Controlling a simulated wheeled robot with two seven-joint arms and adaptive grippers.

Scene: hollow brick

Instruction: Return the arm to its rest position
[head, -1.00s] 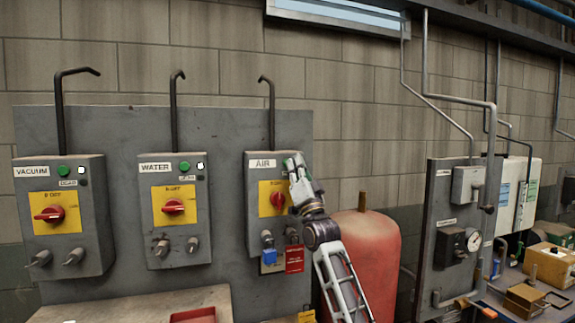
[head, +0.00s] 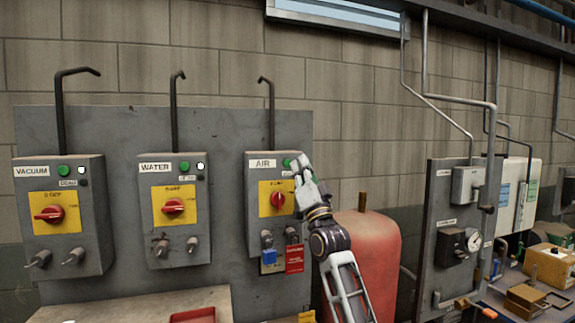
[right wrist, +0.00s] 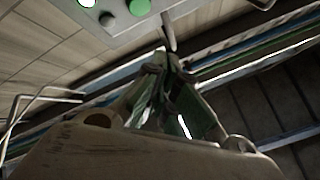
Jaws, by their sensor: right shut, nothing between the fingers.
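My right gripper (head: 300,162) is shut and empty. In the head view it points up, just right of the AIR box (head: 250,220), close to its upper right edge. I cannot tell whether it touches the box. The AIR box has a red knob (head: 278,200) on a yellow plate, and a blue padlock (head: 270,257) and a red tag (head: 294,258) hang below it. In the right wrist view the closed fingers (right wrist: 165,65) point toward a grey box (right wrist: 120,12) with a green button and a lit one. My left gripper is not in view.
The WATER box (head: 152,225) and VACUUM box (head: 90,225) stand to the left on the grey panel (head: 120,140). A red tank (head: 375,240) stands behind my right arm. A gauge panel (head: 445,190) and a cluttered bench are at the right.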

